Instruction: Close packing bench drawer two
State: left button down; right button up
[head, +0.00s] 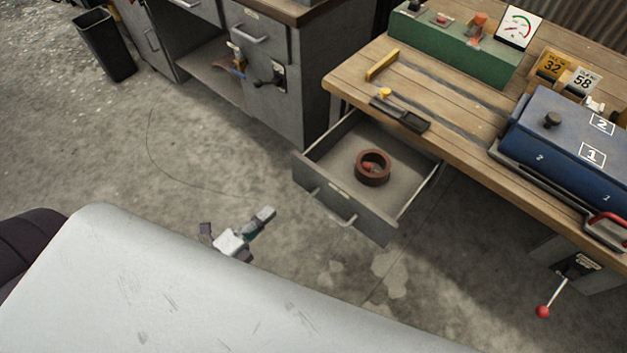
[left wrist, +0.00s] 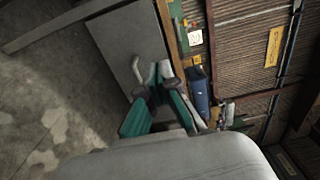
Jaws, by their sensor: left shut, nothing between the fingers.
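The bench drawer (head: 340,208) is pulled out from under the wooden packing bench (head: 345,88). It is grey, with a bar handle on its front and a round brown ring-shaped item (head: 373,168) inside. I cannot read a number on it. My left gripper (head: 262,217) is shut and empty, in front of the drawer and left of its handle, apart from the drawer in the head view. In the left wrist view, my teal fingers (left wrist: 152,88) point toward the grey drawer front (left wrist: 122,35) and its handle (left wrist: 137,68). My right gripper is not in view.
A grey cabinet (head: 305,85) stands left of the bench. A blue box (head: 560,140) and a green unit (head: 455,50) sit on the bench top. A red-knobbed lever (head: 543,311) sticks out below the bench at right. The floor before the drawer is clear.

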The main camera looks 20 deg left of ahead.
aim_at(313, 170)
pick_arm(q)
jog(key=p+x, duration=0.1)
jog(key=x, duration=1.2)
jog(key=shift+w+a+f, duration=0.1)
jog(key=shift+w, duration=0.3)
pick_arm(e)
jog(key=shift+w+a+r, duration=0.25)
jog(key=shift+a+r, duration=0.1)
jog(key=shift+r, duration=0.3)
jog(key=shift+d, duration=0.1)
pick_arm(q)
jog(key=shift+w, duration=0.1)
